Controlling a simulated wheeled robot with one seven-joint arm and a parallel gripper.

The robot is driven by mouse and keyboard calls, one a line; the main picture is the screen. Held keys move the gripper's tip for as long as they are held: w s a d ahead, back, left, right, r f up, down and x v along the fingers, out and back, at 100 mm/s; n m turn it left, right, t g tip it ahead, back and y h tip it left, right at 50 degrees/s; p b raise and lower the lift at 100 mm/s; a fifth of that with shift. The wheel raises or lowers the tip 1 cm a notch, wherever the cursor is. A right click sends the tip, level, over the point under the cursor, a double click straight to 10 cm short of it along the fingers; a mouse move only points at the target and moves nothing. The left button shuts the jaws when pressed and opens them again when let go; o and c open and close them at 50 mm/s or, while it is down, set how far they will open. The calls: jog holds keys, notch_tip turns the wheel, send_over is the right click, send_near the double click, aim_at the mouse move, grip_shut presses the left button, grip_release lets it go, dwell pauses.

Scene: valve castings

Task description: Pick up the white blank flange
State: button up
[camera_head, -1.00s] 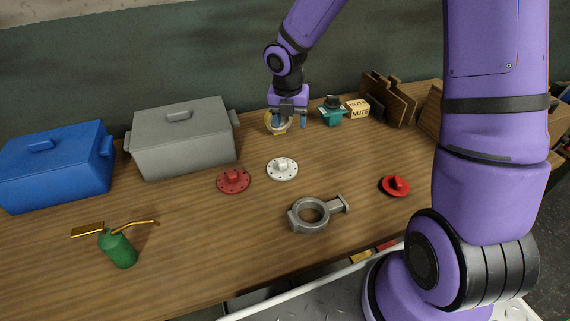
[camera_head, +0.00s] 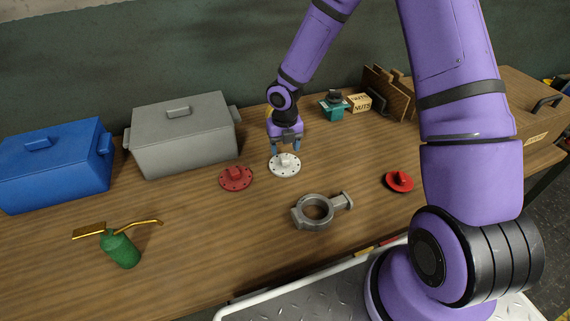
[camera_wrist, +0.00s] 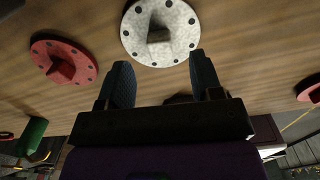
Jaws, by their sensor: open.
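The white blank flange (camera_head: 285,170) lies flat on the wooden bench, a round disc with bolt holes and a raised block in its middle. In the wrist view the flange (camera_wrist: 148,48) is just beyond my fingertips. My gripper (camera_head: 285,150) is open and empty, above and slightly behind the flange in the head view. In the wrist view my gripper's two fingers (camera_wrist: 160,72) stand apart, with the flange's block roughly between their lines. I see no contact with the flange.
A red flange (camera_head: 236,178) lies close left of the white one. A grey ring casting (camera_head: 301,220) lies in front, and a red part (camera_head: 399,183) to the right.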

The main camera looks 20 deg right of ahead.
aim_at(284, 156)
jog(key=shift+w+f, duration=0.1)
jog(key=shift+f, duration=2.3)
grip_shut()
